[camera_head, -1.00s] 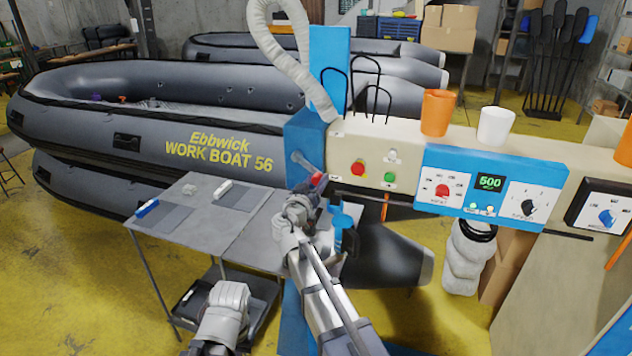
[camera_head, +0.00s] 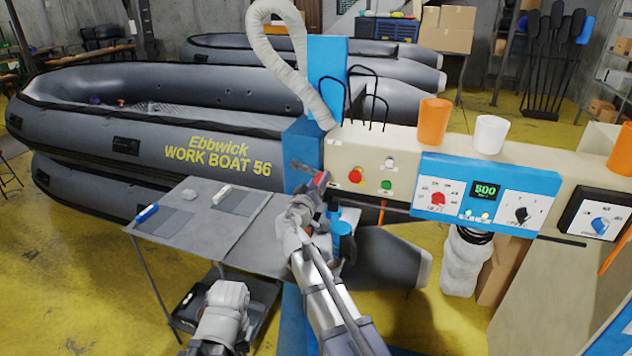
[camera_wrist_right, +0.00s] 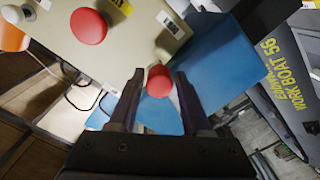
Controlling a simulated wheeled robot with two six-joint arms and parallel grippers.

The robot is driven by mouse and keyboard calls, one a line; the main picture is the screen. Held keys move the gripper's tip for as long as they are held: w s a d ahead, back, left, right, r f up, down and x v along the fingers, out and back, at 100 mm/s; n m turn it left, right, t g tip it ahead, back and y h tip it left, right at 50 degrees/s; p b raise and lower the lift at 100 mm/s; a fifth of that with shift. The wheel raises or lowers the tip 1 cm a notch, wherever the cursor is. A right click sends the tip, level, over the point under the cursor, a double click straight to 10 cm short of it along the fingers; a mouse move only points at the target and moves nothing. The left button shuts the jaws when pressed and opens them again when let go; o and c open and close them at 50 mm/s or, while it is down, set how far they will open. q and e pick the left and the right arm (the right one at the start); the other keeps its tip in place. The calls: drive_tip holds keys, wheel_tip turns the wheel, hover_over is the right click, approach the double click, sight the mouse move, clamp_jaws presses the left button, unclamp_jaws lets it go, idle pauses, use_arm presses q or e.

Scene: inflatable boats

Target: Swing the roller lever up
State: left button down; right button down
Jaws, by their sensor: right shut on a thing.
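The roller lever is a short grey rod (camera_head: 302,168) with a red knob (camera_head: 321,180), on the blue upright at the left end of the cream machine. It slants down to the right from its upper end. My right gripper (camera_head: 316,190) is at the knob; in the right wrist view, the red knob (camera_wrist_right: 158,80) sits between its two dark fingers, which are shut on it. The rod is mostly hidden in the wrist view. Part of my left arm shows at the bottom of the head view, but its fingers do not show.
The cream panel carries a red button (camera_head: 355,175), a green button (camera_head: 387,185) and a blue control box (camera_head: 450,172). Cups stand on top. A grey table (camera_head: 215,238) stands left of my right arm, with a grey boat (camera_head: 130,130) behind it.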

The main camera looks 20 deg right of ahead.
sight(318, 150)
drive_tip(key=r+n+p, duration=0.2)
drive_tip(key=r, duration=0.1)
drive_tip(key=shift+d+n, duration=0.2)
drive_tip(key=shift+n, duration=0.2)
drive_tip(key=r+n+p, duration=0.2)
drive_tip(key=shift+a+n, duration=0.15)
drive_tip(key=shift+n, duration=0.25)
drive_tip(key=n, duration=0.1)
drive_tip(key=r+p, duration=0.1)
drive_tip(key=n, duration=0.1)
drive_tip(key=shift+w+a+r+n+p, duration=0.3)
drive_tip(key=shift+a+r+p, duration=0.05)
drive_tip(key=shift+p, duration=0.05)
drive_tip(key=shift+w+a+r+n+p, duration=0.15)
drive_tip(key=shift+a+r+n+p, duration=0.2)
drive_tip(key=shift+n, duration=0.55)
drive_tip(key=shift+w+r, duration=0.1)
drive_tip(key=c, duration=0.6)
unclamp_jaws()
drive_tip(key=shift+o, duration=0.4)
drive_tip(key=v, duration=0.8)
